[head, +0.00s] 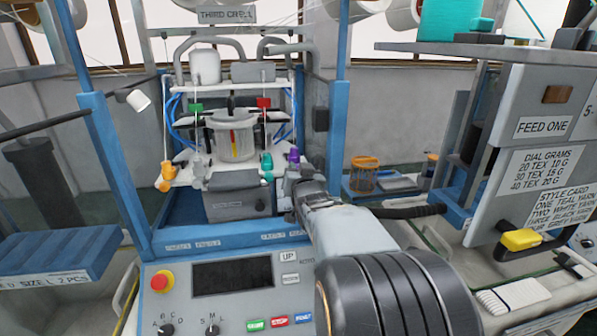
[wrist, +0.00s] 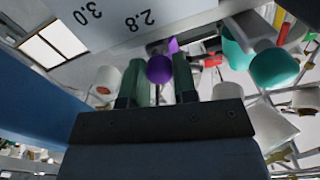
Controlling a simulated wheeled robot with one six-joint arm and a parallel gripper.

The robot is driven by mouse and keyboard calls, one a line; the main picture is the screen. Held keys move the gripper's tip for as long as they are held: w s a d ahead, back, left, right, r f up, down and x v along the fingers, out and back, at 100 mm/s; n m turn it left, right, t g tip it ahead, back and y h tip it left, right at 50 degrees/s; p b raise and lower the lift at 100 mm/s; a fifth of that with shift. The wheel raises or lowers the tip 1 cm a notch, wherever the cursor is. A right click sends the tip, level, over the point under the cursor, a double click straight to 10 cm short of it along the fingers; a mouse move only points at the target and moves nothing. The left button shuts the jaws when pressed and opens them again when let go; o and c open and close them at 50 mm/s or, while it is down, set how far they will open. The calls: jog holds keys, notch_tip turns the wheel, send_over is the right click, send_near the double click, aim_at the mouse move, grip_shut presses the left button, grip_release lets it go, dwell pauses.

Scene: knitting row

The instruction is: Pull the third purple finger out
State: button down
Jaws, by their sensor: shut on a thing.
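A purple finger (head: 293,156) stands at the right front of the knitting machine's head, just beyond the end of my arm. In the wrist view a purple finger (wrist: 160,69) sits between the two dark green jaws of my gripper (wrist: 157,78), which is shut on it. Another bit of purple shows just behind it. In the head view my gripper (head: 299,186) reaches in from the front right, and its jaws are mostly hidden by my wrist. I cannot tell which purple finger in the row is held.
Orange fingers (head: 165,176) are at the far left. A blue post (head: 335,120) rises close on the right. The control panel (head: 225,290) lies in front.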

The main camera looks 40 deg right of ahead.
jog(key=b+v, duration=0.1)
jog(key=v, duration=0.2)
jog(key=shift+b, duration=0.3)
jog(key=shift+f, duration=0.1)
jog(key=c, duration=0.9)
grip_release()
jog(key=shift+s, duration=0.1)
